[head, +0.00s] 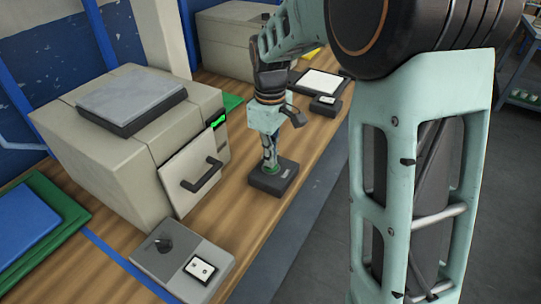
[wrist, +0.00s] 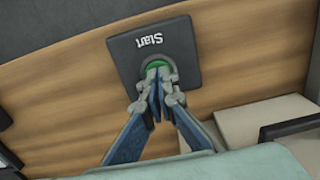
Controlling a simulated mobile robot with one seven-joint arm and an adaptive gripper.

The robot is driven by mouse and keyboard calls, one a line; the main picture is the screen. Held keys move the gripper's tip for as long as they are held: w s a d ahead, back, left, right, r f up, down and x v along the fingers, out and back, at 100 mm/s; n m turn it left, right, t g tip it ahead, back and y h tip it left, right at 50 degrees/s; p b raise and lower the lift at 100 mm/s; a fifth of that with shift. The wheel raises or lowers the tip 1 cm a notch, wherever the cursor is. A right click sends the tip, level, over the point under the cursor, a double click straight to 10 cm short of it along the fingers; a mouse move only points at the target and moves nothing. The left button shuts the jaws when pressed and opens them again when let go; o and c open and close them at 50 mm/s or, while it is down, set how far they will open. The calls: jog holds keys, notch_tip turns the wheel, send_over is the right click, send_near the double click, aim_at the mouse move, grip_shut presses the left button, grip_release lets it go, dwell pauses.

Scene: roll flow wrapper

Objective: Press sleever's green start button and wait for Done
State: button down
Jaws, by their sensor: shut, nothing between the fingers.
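The green start button (wrist: 149,62) sits in a dark box labelled "Start" (wrist: 178,37), seen in the wrist view. The same box (head: 279,181) stands on the wooden bench in the head view. My gripper (wrist: 158,70) is shut with nothing in it, its fingertips over the green button and hiding part of it. In the head view my gripper (head: 269,166) points straight down at the button. I cannot tell whether the button is pressed in. The beige machine (head: 111,146) beside it has a small lit green display (head: 218,120), whose text is too small to read.
A grey control box with a knob (head: 181,267) stands at the bench's front. The machine's front panel carries a dark handle (head: 203,176). A scale-like device (head: 319,83) and another beige machine (head: 228,40) stand farther back. Bare bench lies around the start box.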

jog(key=shift+s+f, duration=0.1)
jog(key=shift+f, duration=0.85)
jog(key=shift+r+p, duration=0.35)
jog(key=shift+r, duration=0.25)
notch_tip(320, 180, up, 13)
jog(key=p, duration=0.3)
jog(key=shift+r, duration=0.2)
jog(key=shift+w, duration=0.2)
